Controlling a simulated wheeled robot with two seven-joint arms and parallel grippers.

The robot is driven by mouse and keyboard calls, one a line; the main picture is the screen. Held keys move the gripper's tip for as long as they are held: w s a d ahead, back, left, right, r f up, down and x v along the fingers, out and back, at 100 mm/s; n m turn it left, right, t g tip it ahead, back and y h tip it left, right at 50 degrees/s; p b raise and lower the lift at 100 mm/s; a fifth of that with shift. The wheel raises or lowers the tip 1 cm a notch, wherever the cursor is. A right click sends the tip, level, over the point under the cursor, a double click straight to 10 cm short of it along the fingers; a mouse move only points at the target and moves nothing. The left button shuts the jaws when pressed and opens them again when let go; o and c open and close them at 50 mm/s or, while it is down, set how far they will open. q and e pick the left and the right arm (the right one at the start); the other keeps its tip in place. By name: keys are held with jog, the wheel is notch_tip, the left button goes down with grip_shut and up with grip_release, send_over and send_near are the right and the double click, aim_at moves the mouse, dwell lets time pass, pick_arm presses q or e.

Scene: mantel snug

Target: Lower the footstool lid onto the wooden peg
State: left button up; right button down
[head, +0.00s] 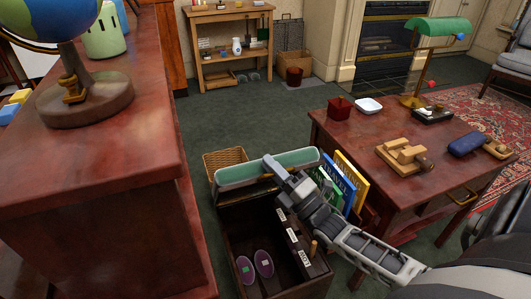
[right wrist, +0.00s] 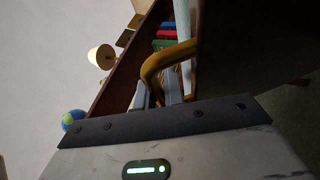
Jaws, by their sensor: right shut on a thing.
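The footstool lid (head: 240,173), with a pale green padded top, stands raised at the back of the open footstool box (head: 228,240). My right gripper (head: 272,163) is at the lid's near side, shut on it. In the right wrist view a curved brass-coloured handle (right wrist: 152,68) passes at my right gripper's fingers (right wrist: 160,92). The wooden peg (head: 314,246) stands upright at the box's right side, below and apart from the lid. Two purple oval things (head: 263,264) and several white-labelled dark items lie inside the box. My left gripper is not in view.
A wooden cabinet (head: 110,150) with a globe (head: 45,20) stands close on the left. A desk (head: 345,125) with a green lamp stands on the right. Upright books (head: 350,180) and a wicker basket (head: 225,160) are beside the lid.

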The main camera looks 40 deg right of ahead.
jog(key=shift+s+f, duration=0.3)
jog(key=shift+s, duration=0.1)
jog(key=c, duration=1.8)
grip_release()
jog(key=shift+o, duration=0.2)
jog(key=v, duration=1.6)
jog(key=shift+f, duration=0.15)
jog(key=shift+w, duration=0.1)
